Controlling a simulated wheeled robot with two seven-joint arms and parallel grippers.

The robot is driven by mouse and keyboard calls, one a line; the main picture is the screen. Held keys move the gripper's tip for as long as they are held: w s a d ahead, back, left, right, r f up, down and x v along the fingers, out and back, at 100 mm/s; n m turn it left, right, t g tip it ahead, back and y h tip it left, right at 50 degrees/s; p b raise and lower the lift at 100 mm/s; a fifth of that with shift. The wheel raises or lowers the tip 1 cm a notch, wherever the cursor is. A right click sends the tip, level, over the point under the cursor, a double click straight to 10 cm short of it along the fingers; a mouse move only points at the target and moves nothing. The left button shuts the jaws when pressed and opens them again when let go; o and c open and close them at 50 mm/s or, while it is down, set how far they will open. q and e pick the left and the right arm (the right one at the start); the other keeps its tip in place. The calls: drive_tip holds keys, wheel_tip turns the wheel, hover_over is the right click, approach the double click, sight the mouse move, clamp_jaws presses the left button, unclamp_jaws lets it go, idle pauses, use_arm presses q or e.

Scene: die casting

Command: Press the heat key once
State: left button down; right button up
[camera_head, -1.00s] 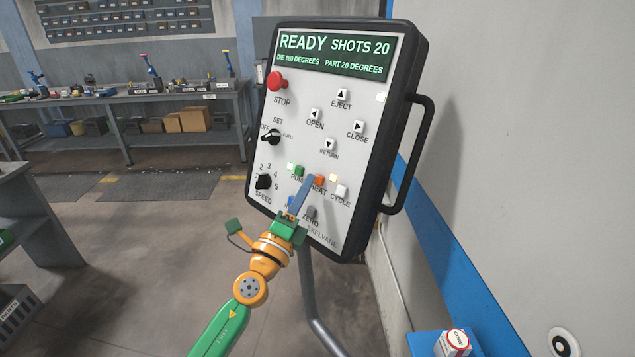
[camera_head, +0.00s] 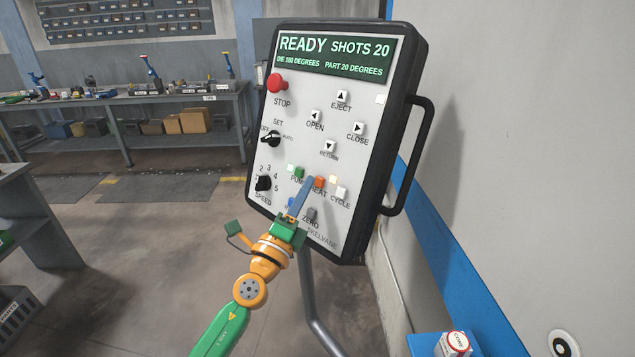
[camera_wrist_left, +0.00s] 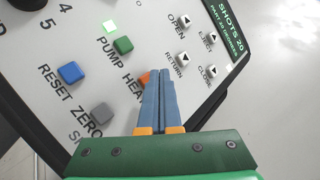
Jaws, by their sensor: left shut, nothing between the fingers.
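The control panel (camera_head: 350,120) stands tilted in the head view, with a green screen reading READY, SHOTS 20, DIE 100 DEGREES, PART 20 DEGREES. The orange heat key (camera_head: 319,181) is in its lower part, its label partly covered by my gripper. My left gripper (camera_head: 308,182) is shut and empty, its blue fingertips at the left side of the heat key. My right gripper is not in view.
Close by are the green pump key (camera_head: 299,172), the white cycle key (camera_head: 341,192), the grey zero key (camera_head: 311,214) and the blue reset key (camera_wrist_left: 71,72). The red stop button (camera_head: 277,82) is at upper left. A black handle (camera_head: 423,150) juts from the right side.

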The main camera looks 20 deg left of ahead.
use_arm(q)
drive_tip(key=shift+w+f, duration=0.1)
idle(0.7)
drive_tip(key=shift+w+d+b, duration=0.1)
drive_tip(key=shift+w+b, duration=0.2)
drive_tip(key=shift+w+d+f+b, duration=0.15)
drive_tip(key=shift+w+f+b, duration=0.05)
drive_tip(key=shift+w+b, duration=0.15)
idle(0.6)
idle(0.4)
drive_tip(key=shift+s+a+r+p, duration=0.25)
drive_tip(key=shift+s+r+p, duration=0.1)
drive_tip(key=shift+s+p, duration=0.3)
drive_tip(key=shift+s, duration=0.1)
drive_tip(key=s, duration=0.1)
drive_tip(key=s+a+r+p, duration=0.1)
drive_tip(key=s, duration=0.1)
drive_tip(key=s+p, duration=0.1)
drive_tip(key=shift+s+a+r, duration=0.2)
drive_tip(key=shift+a+r, duration=0.05)
drive_tip(key=shift+r, duration=0.05)
